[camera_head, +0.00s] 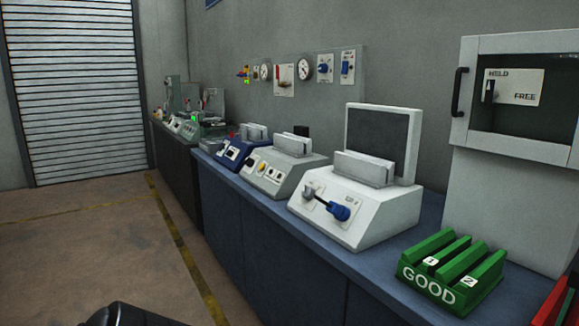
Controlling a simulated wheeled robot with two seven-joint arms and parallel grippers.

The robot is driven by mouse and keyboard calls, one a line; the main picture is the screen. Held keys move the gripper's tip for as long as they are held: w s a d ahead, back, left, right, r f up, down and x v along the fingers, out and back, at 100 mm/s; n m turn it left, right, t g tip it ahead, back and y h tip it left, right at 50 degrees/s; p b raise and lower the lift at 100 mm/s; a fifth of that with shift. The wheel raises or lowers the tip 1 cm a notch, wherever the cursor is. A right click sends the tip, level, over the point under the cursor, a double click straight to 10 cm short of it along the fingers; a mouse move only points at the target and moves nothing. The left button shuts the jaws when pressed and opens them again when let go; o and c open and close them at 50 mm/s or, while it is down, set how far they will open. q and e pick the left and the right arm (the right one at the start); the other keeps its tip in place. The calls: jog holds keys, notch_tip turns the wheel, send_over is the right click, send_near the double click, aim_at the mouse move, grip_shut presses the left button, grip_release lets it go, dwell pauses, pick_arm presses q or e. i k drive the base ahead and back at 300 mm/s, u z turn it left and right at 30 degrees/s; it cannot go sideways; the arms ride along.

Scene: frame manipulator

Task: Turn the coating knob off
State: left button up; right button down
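No label that I can read names the coating knob, so I cannot tell which knob it is. A white machine (368,222) on the bench has a blue knob (340,211) at the right of its front panel, with a dark lever-like part beside it. The wall panel (300,95) carries blue knobs (324,68), gauges and a red-marked switch (284,78). Neither gripper's fingers show. A dark rounded shape at the bottom left edge may be part of me.
The blue bench (385,272) runs along the wall. A green GOOD rack (452,270) with numbered slots stands near its right end. A white cabinet (514,42) with a HELD/FREE sign is behind it. A red object (568,303) is cut off lower right. The floor at left is clear.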

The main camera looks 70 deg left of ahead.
aim_at(248, 162)
jog(key=u, duration=3.35)
jog(key=i, duration=1.2)
jog(key=u, duration=0.6)
jog(key=i, duration=1.9)
jog(key=z, duration=1.55)
jog(key=i, duration=0.55)
jog(key=z, duration=0.35)
